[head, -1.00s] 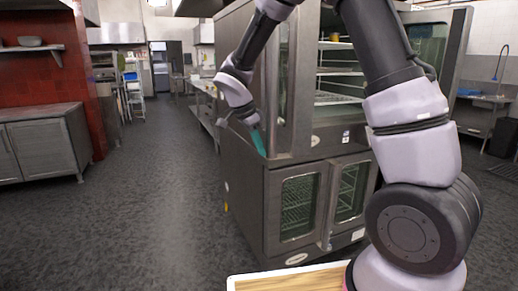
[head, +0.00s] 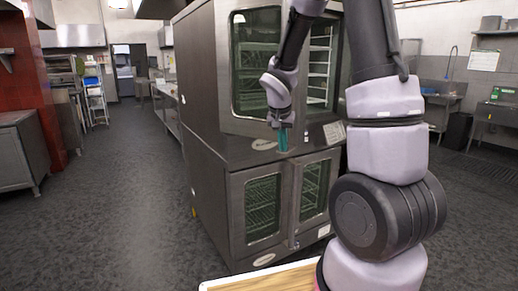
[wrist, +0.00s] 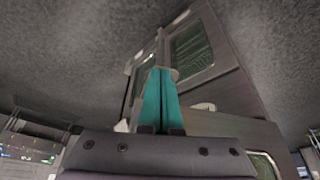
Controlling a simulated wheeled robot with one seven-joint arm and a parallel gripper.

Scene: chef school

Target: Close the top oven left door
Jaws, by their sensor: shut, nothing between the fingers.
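The top oven left door (head: 255,62) is a steel-framed door with a dark glass window. It now faces me across the left part of the upper oven (head: 205,75) and looks nearly closed; I cannot tell whether it is fully flush. My gripper (head: 283,140), with teal fingers, is shut and empty, pointing down in front of the door's lower right edge. Contact with the door cannot be told. In the wrist view, the shut fingers (wrist: 160,85) point toward the oven, and a framed window (wrist: 192,48) shows beyond them. My arm hides part of the door's right edge.
The right side of the upper oven is open, with wire racks (head: 319,62) showing. The lower oven doors (head: 262,208) are shut. A wooden-topped surface (head: 270,280) is close in front of me. Open floor (head: 120,210) lies to the left.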

